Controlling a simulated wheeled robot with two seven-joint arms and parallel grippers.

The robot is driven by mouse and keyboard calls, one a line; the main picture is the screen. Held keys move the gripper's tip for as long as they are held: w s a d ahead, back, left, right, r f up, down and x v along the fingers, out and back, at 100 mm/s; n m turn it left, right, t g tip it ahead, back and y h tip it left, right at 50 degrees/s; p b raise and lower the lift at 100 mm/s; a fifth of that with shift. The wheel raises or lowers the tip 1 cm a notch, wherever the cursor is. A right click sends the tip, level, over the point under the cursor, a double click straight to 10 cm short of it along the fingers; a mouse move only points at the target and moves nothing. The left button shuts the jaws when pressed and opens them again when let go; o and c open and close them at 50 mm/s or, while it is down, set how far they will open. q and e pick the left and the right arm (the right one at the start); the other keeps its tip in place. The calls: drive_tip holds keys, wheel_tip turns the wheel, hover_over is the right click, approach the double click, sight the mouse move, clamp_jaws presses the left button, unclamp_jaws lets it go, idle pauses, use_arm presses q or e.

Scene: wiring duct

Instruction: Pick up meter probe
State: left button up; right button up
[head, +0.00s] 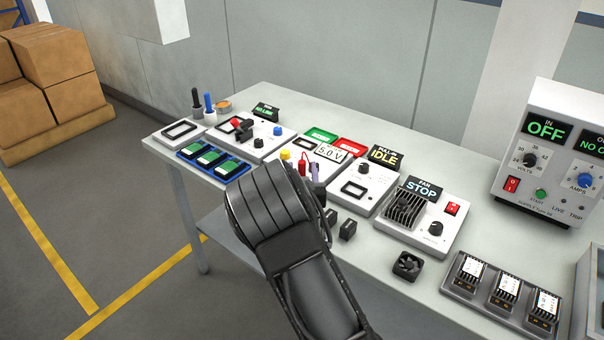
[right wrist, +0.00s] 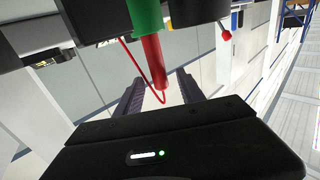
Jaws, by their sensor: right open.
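A red probe-like piece (head: 302,165), which I take to be the meter probe, stands near the meter with the 5.0 V display (head: 328,152). In the right wrist view a red rod (right wrist: 153,62) with a thin red lead lies between my fingers. My right gripper (right wrist: 162,88) is open, one finger on each side of the rod; I cannot tell whether either touches it. In the head view the dark right hand (head: 270,205) is over the table's front edge and hides its own fingertips and the probe's lower part. My left gripper is not in view.
Around the hand are a blue tray of green-topped modules (head: 208,157), an IDLE unit (head: 362,185), a FAN STOP unit (head: 422,222) and small black blocks (head: 348,229). A white power supply (head: 550,150) stands at right. Bare table shows along the back.

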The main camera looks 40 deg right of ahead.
drive_tip(key=shift+c, duration=0.5)
clamp_jaws()
idle(0.3)
